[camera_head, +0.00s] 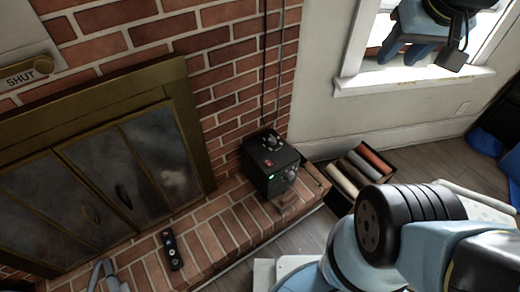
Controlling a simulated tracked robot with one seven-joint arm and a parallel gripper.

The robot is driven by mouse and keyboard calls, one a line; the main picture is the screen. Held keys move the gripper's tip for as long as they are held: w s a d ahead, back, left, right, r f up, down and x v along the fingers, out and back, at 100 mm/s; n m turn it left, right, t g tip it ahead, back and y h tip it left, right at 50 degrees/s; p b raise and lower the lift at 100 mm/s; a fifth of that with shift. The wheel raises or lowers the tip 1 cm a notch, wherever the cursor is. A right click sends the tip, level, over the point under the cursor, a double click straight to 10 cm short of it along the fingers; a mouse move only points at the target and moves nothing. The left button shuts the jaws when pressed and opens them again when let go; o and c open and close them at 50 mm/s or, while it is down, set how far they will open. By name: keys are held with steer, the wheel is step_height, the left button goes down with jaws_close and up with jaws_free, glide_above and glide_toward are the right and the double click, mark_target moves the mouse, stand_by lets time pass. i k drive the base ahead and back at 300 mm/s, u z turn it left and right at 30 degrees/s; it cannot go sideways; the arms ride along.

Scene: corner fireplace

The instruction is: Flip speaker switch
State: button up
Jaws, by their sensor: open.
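The speaker (270,166) is a small black box standing on the brick hearth, near the hearth's right end. The switch's exact position is too small to tell. My gripper (425,52) is at the top right, in front of the window and partly cut off by the picture's edge. It is open, looks empty, and is well apart from the speaker, up and to its right.
A black remote (172,250) lies on the brick hearth (215,240). The fireplace doors (105,185) are at the left. A box of coloured rolls (357,172) stands on the floor right of the speaker. Cables run up the brick wall behind it. My arm covers the lower right.

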mark_target(268, 162)
steer(key=u, duration=0.05)
steer(key=k, duration=0.9)
steer(key=u, duration=0.45)
steer(key=i, duration=1)
steer(key=z, duration=0.1)
